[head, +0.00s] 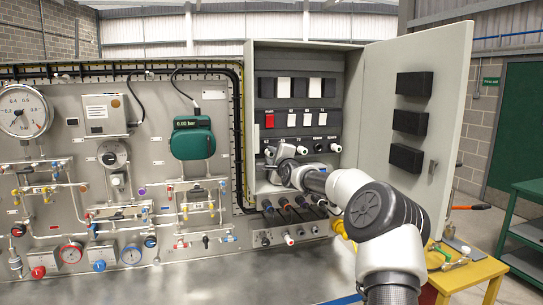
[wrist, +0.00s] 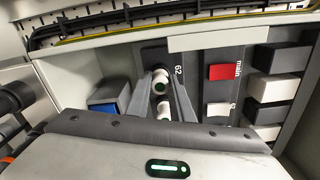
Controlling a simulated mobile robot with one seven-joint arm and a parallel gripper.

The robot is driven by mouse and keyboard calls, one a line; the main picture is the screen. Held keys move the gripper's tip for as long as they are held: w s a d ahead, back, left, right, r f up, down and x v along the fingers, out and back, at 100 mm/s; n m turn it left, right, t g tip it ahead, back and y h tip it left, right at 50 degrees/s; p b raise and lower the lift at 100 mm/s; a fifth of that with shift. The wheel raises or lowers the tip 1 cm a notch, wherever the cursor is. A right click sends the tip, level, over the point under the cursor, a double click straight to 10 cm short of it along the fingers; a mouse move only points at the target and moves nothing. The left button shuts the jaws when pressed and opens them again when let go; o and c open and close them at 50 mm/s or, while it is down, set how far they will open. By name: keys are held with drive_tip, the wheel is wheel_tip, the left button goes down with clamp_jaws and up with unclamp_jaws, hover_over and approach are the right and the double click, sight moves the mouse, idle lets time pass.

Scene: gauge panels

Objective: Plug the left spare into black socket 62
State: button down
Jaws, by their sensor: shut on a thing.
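My gripper (wrist: 163,97) reaches into the open cabinet, and its two fingers are shut on a white-ended plug (wrist: 161,88). In the wrist view the plug is at the dark strip marked 62 (wrist: 180,70), in line with black socket 62. I cannot tell whether the plug is seated or just in front, as the fingers and its own body hide the socket's mouth. In the head view my gripper (head: 284,165) covers the left part of the plug row. A white-ended plug (head: 335,148) stands at the right end of that row, under a spare label.
A red switch block (wrist: 224,72), marked main, and black and white blocks (wrist: 292,57) stand right of my fingers. A blue-faced block (wrist: 105,108) is at the left. The cabinet door (head: 415,105) stands open beside my arm. Coloured connectors (head: 284,203) line the space below.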

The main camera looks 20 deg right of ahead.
drive_tip(key=c, duration=1.5)
unclamp_jaws()
